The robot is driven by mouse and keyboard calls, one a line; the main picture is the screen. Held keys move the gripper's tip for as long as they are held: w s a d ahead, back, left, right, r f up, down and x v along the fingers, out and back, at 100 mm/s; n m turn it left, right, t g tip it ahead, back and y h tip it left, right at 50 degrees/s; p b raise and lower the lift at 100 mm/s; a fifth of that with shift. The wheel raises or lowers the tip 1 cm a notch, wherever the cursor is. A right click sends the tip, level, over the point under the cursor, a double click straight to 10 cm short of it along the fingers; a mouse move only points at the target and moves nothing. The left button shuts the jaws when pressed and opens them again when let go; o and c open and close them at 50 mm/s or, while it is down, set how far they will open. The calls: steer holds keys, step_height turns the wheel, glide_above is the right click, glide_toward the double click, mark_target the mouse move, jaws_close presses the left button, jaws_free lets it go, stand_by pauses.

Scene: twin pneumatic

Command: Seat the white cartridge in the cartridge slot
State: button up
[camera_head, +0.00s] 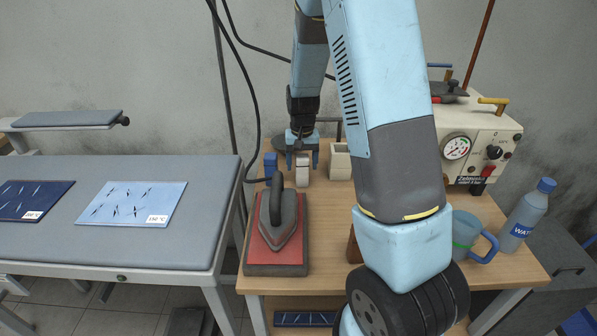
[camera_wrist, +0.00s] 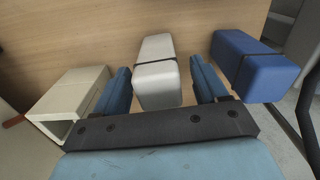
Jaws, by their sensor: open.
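The white cartridge (camera_wrist: 157,72) has a dark band and stands on the wooden table, between the two fingers of my gripper (camera_wrist: 158,88) in the wrist view. The fingers are open, with a gap on each side of it. In the head view the white cartridge (camera_head: 302,172) shows below my gripper (camera_head: 303,160). A cream, hollow, open-ended box (camera_wrist: 68,105), which looks like the cartridge slot, is beside the left finger in the wrist view. In the head view this box (camera_head: 340,165) stands right of the cartridge. Its inside is mostly hidden.
In the head view, an iron (camera_head: 277,225) rests on a red pad in front. A gauge machine (camera_head: 478,140), a mug (camera_head: 468,240) and a water bottle (camera_head: 528,215) stand at the right.

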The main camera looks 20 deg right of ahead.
steer(key=c, duration=1.1)
steer(key=shift+c, duration=0.2)
steer(key=shift+r, duration=0.15)
